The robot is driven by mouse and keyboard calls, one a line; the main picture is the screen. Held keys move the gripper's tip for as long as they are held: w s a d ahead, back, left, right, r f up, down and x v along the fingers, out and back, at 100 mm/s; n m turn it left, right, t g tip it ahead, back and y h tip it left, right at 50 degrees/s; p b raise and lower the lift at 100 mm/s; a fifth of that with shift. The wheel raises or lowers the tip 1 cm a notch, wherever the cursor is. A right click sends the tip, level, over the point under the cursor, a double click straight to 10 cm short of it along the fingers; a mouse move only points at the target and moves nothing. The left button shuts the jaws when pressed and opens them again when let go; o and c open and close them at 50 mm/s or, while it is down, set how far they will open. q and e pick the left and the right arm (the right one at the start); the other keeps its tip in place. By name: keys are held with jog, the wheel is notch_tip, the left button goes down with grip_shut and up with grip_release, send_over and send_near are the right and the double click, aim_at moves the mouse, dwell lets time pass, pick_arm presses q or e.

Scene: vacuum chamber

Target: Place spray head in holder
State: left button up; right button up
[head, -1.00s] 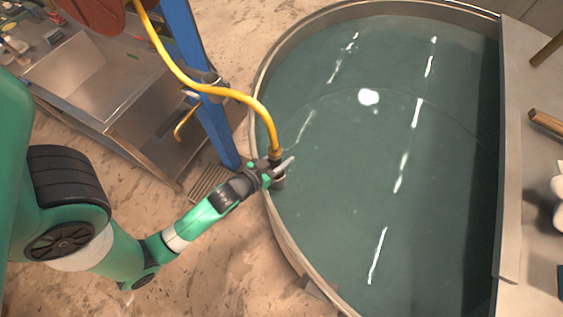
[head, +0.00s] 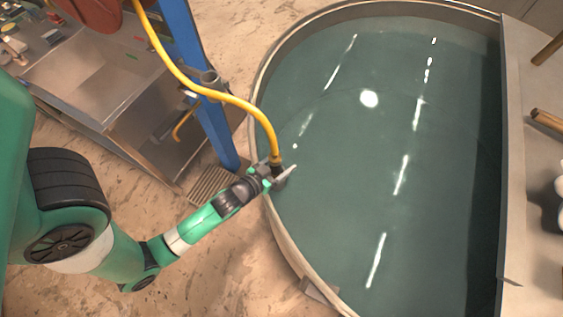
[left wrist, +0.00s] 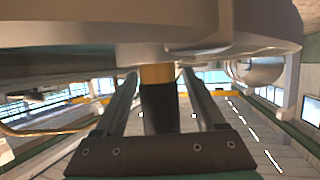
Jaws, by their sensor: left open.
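The spray head (head: 277,169) is the dark end piece of the yellow hose (head: 247,102), at the left rim of the round tank. My left gripper (head: 284,173) is around it at the rim, with jaws open. In the left wrist view the dark cylinder of the spray head (left wrist: 158,110) with its brass collar (left wrist: 157,73) stands between the two spread fingers. Its lower end is hidden by my gripper. A holder cannot be made out clearly; a grey bracket (head: 211,80) sits on the blue post (head: 205,105). My right gripper is out of view.
The tank (head: 258,90) holds dark green water. A ledge with wooden handles (head: 546,121) lies on the right.

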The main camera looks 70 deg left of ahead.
pick_arm(q)
jog(key=shift+r, duration=0.2)
jog(key=b+v, duration=0.2)
jog(key=v, duration=1)
